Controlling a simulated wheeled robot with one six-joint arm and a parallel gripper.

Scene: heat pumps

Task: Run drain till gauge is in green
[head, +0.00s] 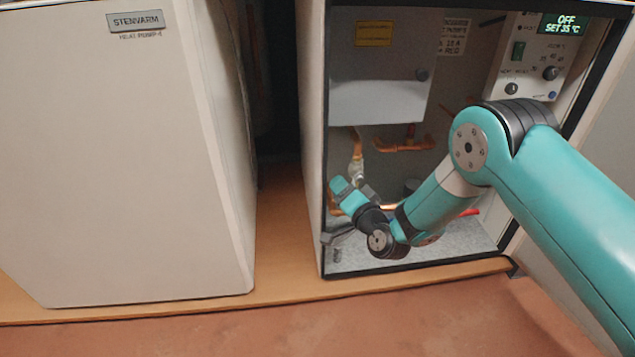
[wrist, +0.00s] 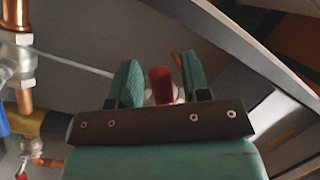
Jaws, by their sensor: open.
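In the wrist view my gripper (wrist: 160,76) is open. A red handle or knob (wrist: 160,84) shows between its two teal fingers, and I see a gap on either side of it. I cannot tell how deep it sits between them or whether it is the drain's handle. In the head view the end of my arm is low inside the open heat pump cabinet (head: 312,140), at its left side, and the fingertips cannot be made out there. No gauge is clearly visible in either view; my arm covers part of the cabinet's lower inside.
A grey box (head: 378,85) with a yellow label fills the cabinet's upper left. Copper pipes (head: 405,146) and a brass fitting (head: 356,170) are below it. The control panel (head: 533,60) reads OFF, SET 35 °C. A closed heat pump (head: 125,170) stands at left. Copper pipework (wrist: 22,65) is left in the wrist view.

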